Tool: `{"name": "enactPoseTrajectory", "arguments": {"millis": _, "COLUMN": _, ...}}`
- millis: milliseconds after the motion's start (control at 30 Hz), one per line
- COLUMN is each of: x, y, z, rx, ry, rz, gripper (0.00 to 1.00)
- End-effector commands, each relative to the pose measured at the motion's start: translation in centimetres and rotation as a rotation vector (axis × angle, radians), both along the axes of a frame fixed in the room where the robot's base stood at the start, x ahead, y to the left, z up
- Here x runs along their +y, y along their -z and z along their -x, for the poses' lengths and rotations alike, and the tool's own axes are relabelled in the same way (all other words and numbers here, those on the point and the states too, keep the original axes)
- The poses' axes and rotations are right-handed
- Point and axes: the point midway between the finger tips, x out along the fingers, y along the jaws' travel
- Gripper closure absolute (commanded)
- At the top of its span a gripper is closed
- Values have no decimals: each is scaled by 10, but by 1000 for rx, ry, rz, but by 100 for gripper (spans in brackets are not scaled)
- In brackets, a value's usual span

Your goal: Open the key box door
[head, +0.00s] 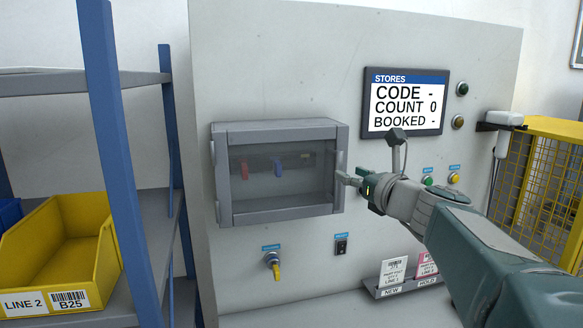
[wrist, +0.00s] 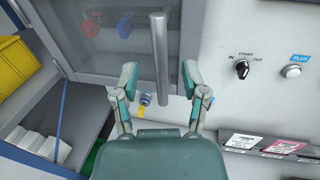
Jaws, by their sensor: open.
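The key box (head: 225,135) is a grey wall box with a see-through door (head: 265,190), which looks shut. A red key and a blue key hang behind the pane. The door's grey vertical bar handle (wrist: 159,50) is at its right edge. In the head view my gripper (head: 347,178) is at that right edge and partly covers the handle. In the wrist view my gripper (wrist: 159,75) is open, with one finger on each side of the bar. Visible gaps separate the fingers from the bar, and I cannot tell the depth between them.
A yellow-tabbed key switch (head: 274,265) and a black switch (head: 341,244) are below the box. A screen (head: 405,103) and buttons are to the right. A blue-post shelf (head: 110,130) with a yellow bin (head: 75,250) stands left. A card holder (head: 405,284) is low right.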

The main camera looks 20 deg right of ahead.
Motion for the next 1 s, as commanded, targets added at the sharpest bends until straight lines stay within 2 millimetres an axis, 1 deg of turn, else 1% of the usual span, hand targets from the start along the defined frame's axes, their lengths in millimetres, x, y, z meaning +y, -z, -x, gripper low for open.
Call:
{"name": "enactPoseTrajectory", "arguments": {"millis": 33, "x": 3, "y": 0, "z": -10, "rx": 0, "ry": -4, "rz": -1, "gripper": 43}}
{"name": "enactPoseTrajectory", "arguments": {"millis": 100, "x": 5, "y": 1, "z": -21, "rx": 1, "ry": -2, "rz": -1, "gripper": 43}}
{"name": "enactPoseTrajectory", "arguments": {"millis": 233, "x": 8, "y": 0, "z": -36, "rx": 0, "ry": -1, "rz": 1, "gripper": 43}}
{"name": "enactPoseTrajectory", "arguments": {"millis": 367, "x": 10, "y": 0, "z": -43, "rx": 0, "ry": -1, "rz": 1, "gripper": 43}}
{"name": "enactPoseTrajectory", "arguments": {"millis": 600, "x": 10, "y": 0, "z": -44, "rx": -1, "ry": 1, "rz": 2, "gripper": 43}}
{"name": "enactPoseTrajectory", "arguments": {"millis": 633, "x": 10, "y": 0, "z": -44, "rx": -1, "ry": 1, "rz": 2, "gripper": 48}}
{"name": "enactPoseTrajectory", "arguments": {"millis": 667, "x": 10, "y": 0, "z": -44, "rx": -1, "ry": 1, "rz": 2, "gripper": 61}}
{"name": "enactPoseTrajectory", "arguments": {"millis": 700, "x": 10, "y": 0, "z": -44, "rx": -1, "ry": 1, "rz": 2, "gripper": 79}}
{"name": "enactPoseTrajectory", "arguments": {"millis": 733, "x": 10, "y": 0, "z": -44, "rx": -1, "ry": 1, "rz": 2, "gripper": 92}}
{"name": "enactPoseTrajectory", "arguments": {"millis": 767, "x": 10, "y": 0, "z": -44, "rx": -1, "ry": 1, "rz": 2, "gripper": 100}}
{"name": "enactPoseTrajectory", "arguments": {"millis": 1000, "x": 10, "y": 0, "z": -43, "rx": -1, "ry": 1, "rz": 2, "gripper": 100}}
